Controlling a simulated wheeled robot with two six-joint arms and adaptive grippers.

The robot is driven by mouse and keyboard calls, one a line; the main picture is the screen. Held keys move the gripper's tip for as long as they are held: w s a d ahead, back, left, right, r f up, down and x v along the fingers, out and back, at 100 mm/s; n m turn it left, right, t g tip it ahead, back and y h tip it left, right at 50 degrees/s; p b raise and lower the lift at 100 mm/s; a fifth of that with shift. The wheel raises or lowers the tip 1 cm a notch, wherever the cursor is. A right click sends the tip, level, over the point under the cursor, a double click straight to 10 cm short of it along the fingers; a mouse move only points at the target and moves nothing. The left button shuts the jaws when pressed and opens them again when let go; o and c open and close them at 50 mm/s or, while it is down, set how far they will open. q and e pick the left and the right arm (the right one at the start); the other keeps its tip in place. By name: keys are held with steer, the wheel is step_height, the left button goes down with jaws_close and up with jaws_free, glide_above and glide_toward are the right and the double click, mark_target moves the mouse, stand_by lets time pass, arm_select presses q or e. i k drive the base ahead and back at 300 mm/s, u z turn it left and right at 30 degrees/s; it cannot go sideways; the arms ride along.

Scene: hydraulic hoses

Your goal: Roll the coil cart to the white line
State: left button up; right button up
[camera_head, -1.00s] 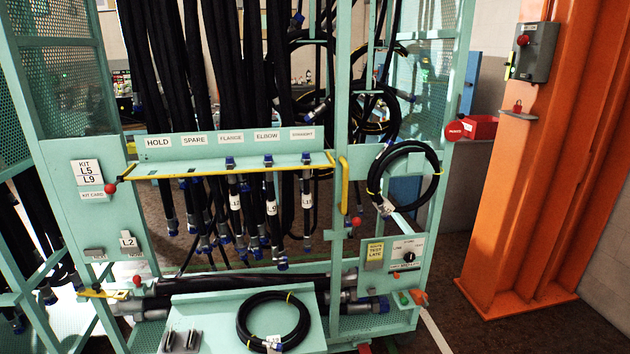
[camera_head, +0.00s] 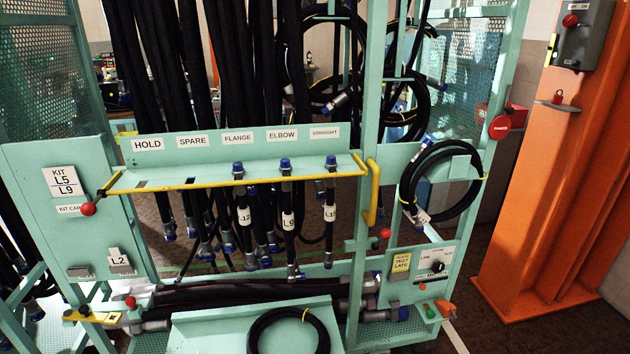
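A mint-green steel frame (camera_head: 375,110) with hanging black hoses fills most of the head view. Coiled hoses hang on its right side (camera_head: 440,185) and behind its posts, and another coil (camera_head: 290,318) lies on a low sloped panel, cut off by the bottom edge. No wheels show, so I cannot tell whether this frame is the coil cart. A short piece of white line (camera_head: 456,338) shows on the dark floor at the lower right, just past the frame's corner. Neither of my grippers is in view.
An orange column (camera_head: 550,190) with a grey switch box (camera_head: 588,35) stands at the right. A yellow-edged shelf (camera_head: 240,182) and a yellow handle (camera_head: 372,190) stick out toward me. Some dark floor is open between frame and column.

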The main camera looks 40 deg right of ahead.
mark_target(364, 308)
steer(key=z, duration=0.2)
steer(key=i, duration=0.95)
steer(key=z, duration=0.65)
